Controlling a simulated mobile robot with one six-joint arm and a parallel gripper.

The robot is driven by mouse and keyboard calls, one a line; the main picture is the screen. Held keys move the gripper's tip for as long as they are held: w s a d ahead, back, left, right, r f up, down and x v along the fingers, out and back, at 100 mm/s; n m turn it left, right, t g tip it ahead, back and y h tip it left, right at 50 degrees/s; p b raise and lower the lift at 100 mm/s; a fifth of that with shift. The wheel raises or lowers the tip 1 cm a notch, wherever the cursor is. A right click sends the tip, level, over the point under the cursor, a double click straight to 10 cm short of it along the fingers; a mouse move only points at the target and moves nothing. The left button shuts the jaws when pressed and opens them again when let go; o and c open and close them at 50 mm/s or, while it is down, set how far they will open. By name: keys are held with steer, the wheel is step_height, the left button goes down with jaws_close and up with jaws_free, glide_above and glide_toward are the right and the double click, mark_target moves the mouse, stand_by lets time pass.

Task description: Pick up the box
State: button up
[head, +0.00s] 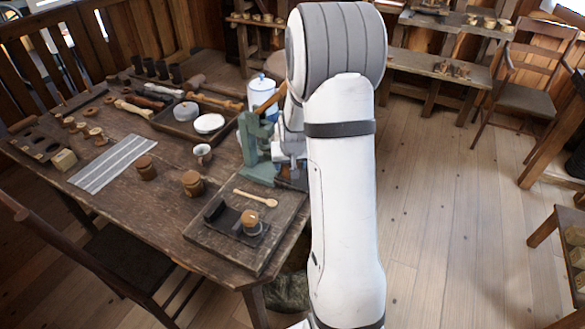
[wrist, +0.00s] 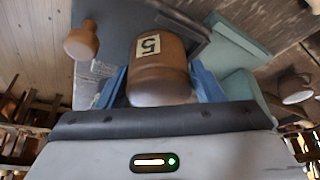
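A brown, rounded turned wooden box (wrist: 160,78) with a white label reading 5 fills the middle of the wrist view. The blue fingers of my gripper (wrist: 160,88) stand on either side of it, close against its sides. Whether they press on it cannot be told. In the head view my arm hides this box and most of my gripper (head: 291,157), which is beside a green stand (head: 256,143) at the table's right edge. Similar brown lidded pieces stand on the table, one near the middle (head: 192,183) and one farther left (head: 146,168).
The wooden table (head: 110,205) also carries a striped cloth (head: 113,163), a mug (head: 202,154), a tray of turned pieces and a board (head: 215,242) with a wooden spoon (head: 256,197). A chair stands at the front left. Bare floor (head: 440,200) lies right of my arm.

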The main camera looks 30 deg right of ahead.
steer(key=c, duration=0.7)
steer(key=shift+r, duration=0.1)
steer(key=shift+c, duration=0.2)
